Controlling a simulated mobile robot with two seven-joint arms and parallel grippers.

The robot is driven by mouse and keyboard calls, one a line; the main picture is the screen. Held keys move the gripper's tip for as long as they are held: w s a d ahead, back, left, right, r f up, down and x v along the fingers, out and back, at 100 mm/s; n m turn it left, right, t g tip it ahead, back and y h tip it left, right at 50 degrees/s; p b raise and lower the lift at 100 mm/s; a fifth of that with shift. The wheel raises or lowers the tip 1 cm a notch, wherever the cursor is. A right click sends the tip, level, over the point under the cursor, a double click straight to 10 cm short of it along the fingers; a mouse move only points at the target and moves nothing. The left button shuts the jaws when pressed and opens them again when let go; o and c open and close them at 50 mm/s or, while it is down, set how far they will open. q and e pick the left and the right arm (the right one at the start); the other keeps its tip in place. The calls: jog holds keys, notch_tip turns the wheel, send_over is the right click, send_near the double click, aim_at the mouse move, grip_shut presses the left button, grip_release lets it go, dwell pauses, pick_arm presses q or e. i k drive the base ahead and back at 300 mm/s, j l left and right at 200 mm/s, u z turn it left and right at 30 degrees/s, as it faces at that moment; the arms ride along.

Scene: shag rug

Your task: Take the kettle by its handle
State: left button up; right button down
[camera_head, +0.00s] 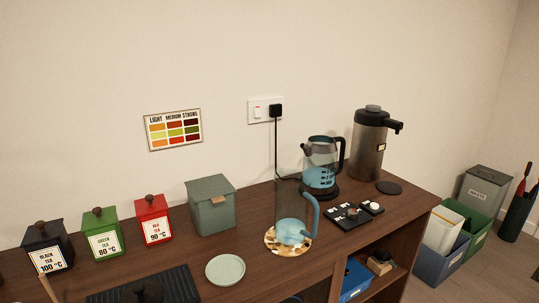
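The kettle (320,167) is clear with a black lid, blue liquid and a dark handle (341,153) on its right side. It stands upright on a dark base toward the back of the wooden counter. A black cord runs from the wall plug (275,110) down toward the base. Nothing holds the kettle. Neither of my grippers is in view, so I cannot see whether they are open or shut.
A clear jug (292,208) with a blue handle stands on a patterned coaster (273,245) in front of the kettle. A metal dispenser (366,150) stands close behind right. A black control tray (346,216) lies front right. A grey-green box (210,207) stands left.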

aim_at(320, 156)
jog(key=l+u, duration=0.15)
jog(key=u, duration=0.35)
jog(key=l+u, duration=0.15)
jog(key=u, duration=0.3)
jog(key=l+u, duration=0.2)
jog(key=u, duration=0.3)
jog(key=k+l+u, duration=0.2)
jog(key=l+u, duration=0.25)
jog(key=l, duration=0.2)
jog(key=k+l+u, duration=0.3)
jog(key=k+l, duration=0.2)
jog(key=l, duration=0.15)
jog(key=k+l+u, duration=0.1)
jog(key=k+l, duration=0.2)
jog(key=l, duration=0.2)
